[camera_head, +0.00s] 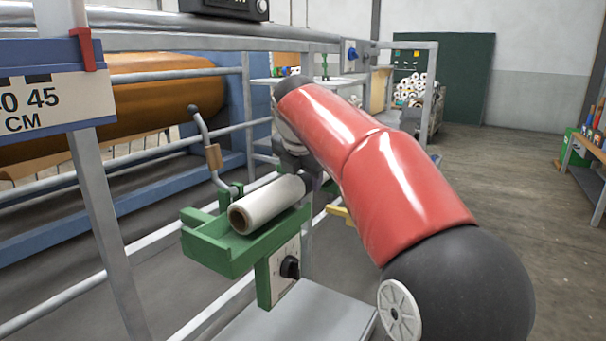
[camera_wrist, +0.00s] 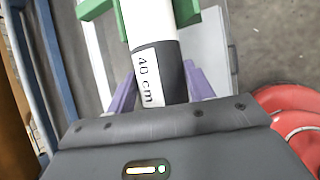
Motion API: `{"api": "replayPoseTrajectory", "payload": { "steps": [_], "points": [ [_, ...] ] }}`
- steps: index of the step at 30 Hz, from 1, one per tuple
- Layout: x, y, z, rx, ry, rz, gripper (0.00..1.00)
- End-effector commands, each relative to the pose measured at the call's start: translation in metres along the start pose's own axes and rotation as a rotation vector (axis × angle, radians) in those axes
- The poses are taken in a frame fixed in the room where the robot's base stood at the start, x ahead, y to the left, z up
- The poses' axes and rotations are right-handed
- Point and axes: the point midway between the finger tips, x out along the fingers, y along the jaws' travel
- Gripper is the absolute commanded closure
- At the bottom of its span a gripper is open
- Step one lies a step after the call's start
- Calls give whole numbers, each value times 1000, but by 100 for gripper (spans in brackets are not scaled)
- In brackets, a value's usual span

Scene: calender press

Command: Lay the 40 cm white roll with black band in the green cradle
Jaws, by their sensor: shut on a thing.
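The white roll (camera_head: 268,203) lies lengthwise along the green cradle (camera_head: 208,254), its hollow brown end facing the camera. Whether it rests on the cradle or hangs just above it, I cannot tell. In the wrist view the roll (camera_wrist: 150,22) shows a black band (camera_wrist: 172,72) and a "40 cm" label, and it passes between green cradle parts (camera_wrist: 187,12). My gripper (camera_wrist: 160,85) has its purple fingers on both sides of the black band, shut on it. In the head view my gripper is at the roll's far end, partly hidden by my red arm.
Grey rails (camera_head: 247,120) and a large brown roller (camera_head: 165,90) stand behind and left of the cradle. A panel with a black knob (camera_head: 289,267) is under the cradle. A hanging scale sign (camera_head: 45,103) is at left. Open floor (camera_head: 520,190) lies right.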

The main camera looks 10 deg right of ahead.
Motion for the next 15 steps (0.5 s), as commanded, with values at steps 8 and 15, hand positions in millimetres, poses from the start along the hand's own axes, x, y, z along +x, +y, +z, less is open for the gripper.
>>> {"api": "replayPoseTrajectory", "payload": {
  "steps": [8, 15],
  "points": [
    [0, 0, 0, 0, -1, 1, 22],
    [0, 0, 0, 0, 0, 0, 22]
  ]
}}
